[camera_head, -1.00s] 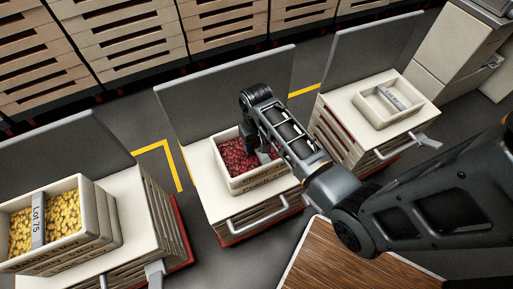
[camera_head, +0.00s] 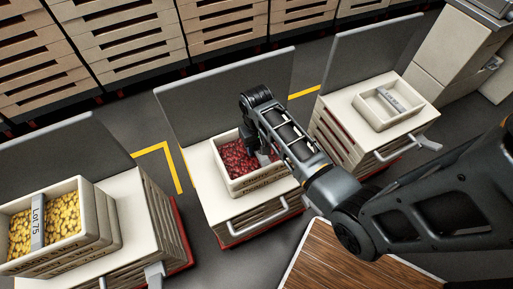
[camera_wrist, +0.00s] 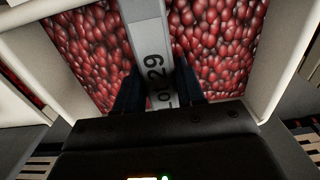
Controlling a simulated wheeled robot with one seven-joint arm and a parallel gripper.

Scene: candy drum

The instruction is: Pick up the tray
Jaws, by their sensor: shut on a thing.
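A cream tray (camera_head: 217,160) full of red candies sits on the middle cart's pale top in the head view. A grey bar with a "Lot 29" label crosses the tray and shows in the wrist view (camera_wrist: 147,40). My gripper (camera_wrist: 158,80) is over the tray, its two dark fingers on either side of this bar and shut on it. The tray's wall also shows in the wrist view (camera_wrist: 272,60). In the head view my arm hides the tray's far right part and most of the gripper.
The middle cart (camera_head: 205,195) has a grey back panel and a front handle. A right cart (camera_head: 345,105) bears an empty cream tray (camera_head: 372,115). A wooden top (camera_head: 340,265) is near the bottom.

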